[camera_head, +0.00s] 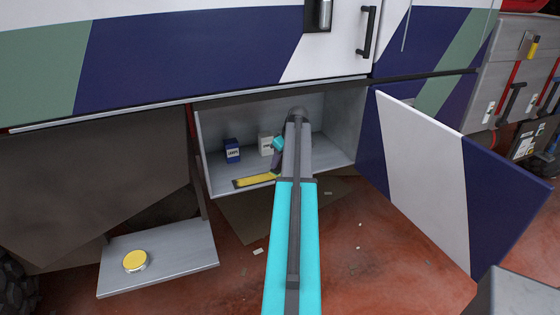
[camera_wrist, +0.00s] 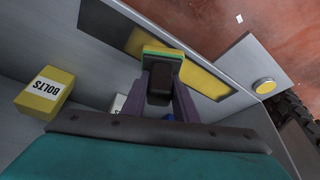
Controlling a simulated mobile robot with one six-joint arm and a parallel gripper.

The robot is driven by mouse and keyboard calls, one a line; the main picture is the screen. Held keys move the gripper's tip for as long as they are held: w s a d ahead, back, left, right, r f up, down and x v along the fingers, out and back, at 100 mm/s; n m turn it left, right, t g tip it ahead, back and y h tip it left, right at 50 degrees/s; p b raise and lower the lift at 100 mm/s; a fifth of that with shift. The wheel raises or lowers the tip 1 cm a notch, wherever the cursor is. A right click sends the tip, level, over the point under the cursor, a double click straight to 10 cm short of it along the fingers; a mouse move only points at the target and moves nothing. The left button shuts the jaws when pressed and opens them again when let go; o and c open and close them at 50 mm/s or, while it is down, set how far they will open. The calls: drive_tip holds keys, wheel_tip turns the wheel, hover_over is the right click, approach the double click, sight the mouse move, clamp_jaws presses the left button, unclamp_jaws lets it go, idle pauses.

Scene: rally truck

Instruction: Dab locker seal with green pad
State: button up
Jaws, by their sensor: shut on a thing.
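My gripper (camera_wrist: 161,72) is shut on the dark handle of the green pad (camera_wrist: 164,53), which shows a green layer and a yellow layer in the wrist view. The pad is beside the front lip of the open locker (camera_head: 340,140). A strip on that lip, seemingly the locker seal (camera_wrist: 207,80), is yellow along its right part. It also shows in the head view (camera_head: 254,181). The pad overlaps the strip in the picture; I cannot tell whether they touch. In the head view my arm and gripper mostly hide the pad.
A blue box (camera_head: 232,150) and a white box (camera_head: 266,144) stand inside the locker. A low shelf (camera_head: 180,250) outside holds a yellow-topped tin (camera_head: 135,261). The locker door (camera_head: 430,175) hangs open at right.

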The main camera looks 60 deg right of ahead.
drive_tip(key=shift+s+d+r, duration=0.1)
drive_tip(key=shift+s+d, duration=0.35)
drive_tip(key=shift+d, duration=0.25)
drive_tip(key=shift+w+a, duration=0.1)
drive_tip(key=shift+a, duration=0.05)
drive_tip(key=shift+w+a, duration=0.35)
drive_tip(key=shift+a, duration=0.15)
drive_tip(key=shift+a, duration=0.1)
idle(0.3)
idle(0.4)
drive_tip(key=shift+s+d+f, duration=0.2)
drive_tip(key=shift+s+d, duration=0.3)
drive_tip(key=shift+d, duration=0.2)
